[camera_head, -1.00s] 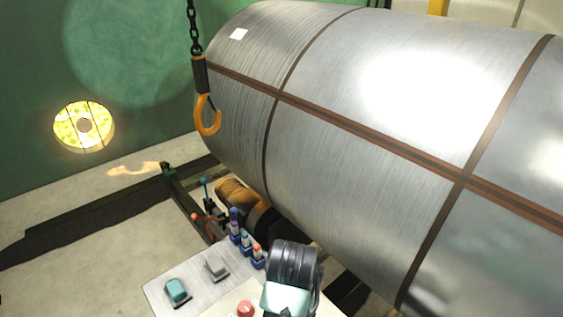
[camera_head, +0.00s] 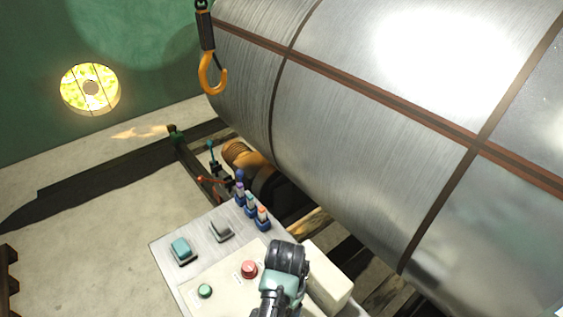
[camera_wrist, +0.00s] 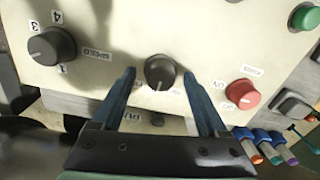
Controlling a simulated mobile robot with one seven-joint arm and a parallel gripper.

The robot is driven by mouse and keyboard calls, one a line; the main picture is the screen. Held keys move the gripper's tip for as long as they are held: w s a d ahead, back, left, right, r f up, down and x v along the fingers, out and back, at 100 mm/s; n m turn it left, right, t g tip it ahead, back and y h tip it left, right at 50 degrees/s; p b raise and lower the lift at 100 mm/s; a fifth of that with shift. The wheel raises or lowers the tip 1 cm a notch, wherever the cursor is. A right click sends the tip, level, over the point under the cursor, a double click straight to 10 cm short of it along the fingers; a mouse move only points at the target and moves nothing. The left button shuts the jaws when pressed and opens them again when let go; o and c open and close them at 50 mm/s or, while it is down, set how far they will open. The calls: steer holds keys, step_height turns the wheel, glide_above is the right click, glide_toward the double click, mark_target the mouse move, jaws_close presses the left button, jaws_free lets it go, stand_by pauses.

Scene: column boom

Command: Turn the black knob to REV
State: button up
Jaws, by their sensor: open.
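In the wrist view, a round black knob (camera_wrist: 160,72) sits on the cream panel face (camera_wrist: 200,35), with a pale mark on its top. My gripper (camera_wrist: 159,76) is open, with one blue finger on each side of this knob. Gaps show between the fingers and the knob; I cannot tell how deep the fingertips reach. The labels around this knob are partly hidden by the fingers, and I cannot read REV. A second black knob (camera_wrist: 51,46), marked SPEED, is at the left. In the head view my arm hides the black knob.
A red knob (camera_wrist: 243,94) marked ON is right of the gripper, with a green button (camera_wrist: 305,17) beyond. Coloured levers (camera_wrist: 266,145) stand close at the lower right. In the head view, a large metal cylinder (camera_head: 350,120) and a hanging hook (camera_head: 211,73) are behind the panel.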

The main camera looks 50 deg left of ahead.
steer(key=shift+f, duration=0.45)
steer(key=shift+c, duration=0.2)
jaws_close()
steer(key=n+p, duration=0.2)
steer(key=n, duration=0.1)
steer(key=shift+w+r+n, duration=0.1)
steer(key=shift+r+n, duration=0.05)
steer(key=shift+n, duration=0.25)
steer(key=n+p, duration=0.1)
steer(key=n, duration=0.4)
steer(key=shift+a, duration=0.1)
stand_by(0.3)
